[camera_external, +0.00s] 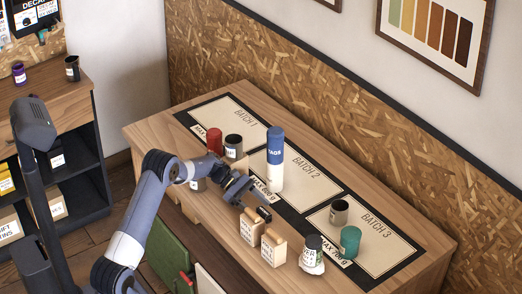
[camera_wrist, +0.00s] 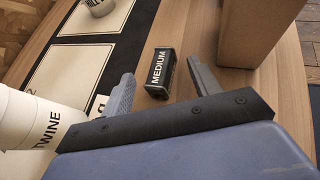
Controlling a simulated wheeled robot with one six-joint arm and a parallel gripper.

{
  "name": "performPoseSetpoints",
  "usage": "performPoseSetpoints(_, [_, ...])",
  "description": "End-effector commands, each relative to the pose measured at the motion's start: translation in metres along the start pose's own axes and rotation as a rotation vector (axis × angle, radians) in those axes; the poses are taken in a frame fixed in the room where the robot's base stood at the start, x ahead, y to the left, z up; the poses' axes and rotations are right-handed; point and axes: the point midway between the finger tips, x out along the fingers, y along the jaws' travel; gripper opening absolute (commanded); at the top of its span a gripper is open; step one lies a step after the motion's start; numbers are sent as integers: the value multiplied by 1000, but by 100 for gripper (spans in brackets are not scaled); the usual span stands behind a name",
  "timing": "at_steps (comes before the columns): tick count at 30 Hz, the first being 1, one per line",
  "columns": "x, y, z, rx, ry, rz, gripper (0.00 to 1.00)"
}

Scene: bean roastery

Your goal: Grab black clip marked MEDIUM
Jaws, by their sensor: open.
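The black clip marked MEDIUM (camera_wrist: 160,72) lies on the wooden table in the wrist view, with its white label facing up. In the external view the clip (camera_external: 264,214) is a small dark block close to the paper bags. My gripper (camera_wrist: 163,82) is open, with one finger on each side of the clip in the wrist picture. I cannot tell whether either finger touches it. In the external view my gripper (camera_external: 246,194) is low over the table's front part, just left of the clip.
Two tan bags (camera_external: 250,227) stand just in front of the clip; a brown box-like side (camera_wrist: 258,30) shows close right in the wrist view. A tall blue and white container (camera_external: 275,160) stands behind my gripper. A green-lidded jar (camera_external: 350,242) and a dark-capped jar (camera_external: 312,252) stand further right.

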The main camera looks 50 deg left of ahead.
Motion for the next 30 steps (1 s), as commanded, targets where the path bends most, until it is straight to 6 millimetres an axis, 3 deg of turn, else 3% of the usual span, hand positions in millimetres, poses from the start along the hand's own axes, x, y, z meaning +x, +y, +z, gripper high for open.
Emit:
performPoseSetpoints(3, [14, 0, 3, 1, -1, -1, 59])
performPoseSetpoints(10, [15, 0, 2, 2, 0, 0, 58])
performPoseSetpoints(30, [15, 0, 2, 1, 0, 0, 3])
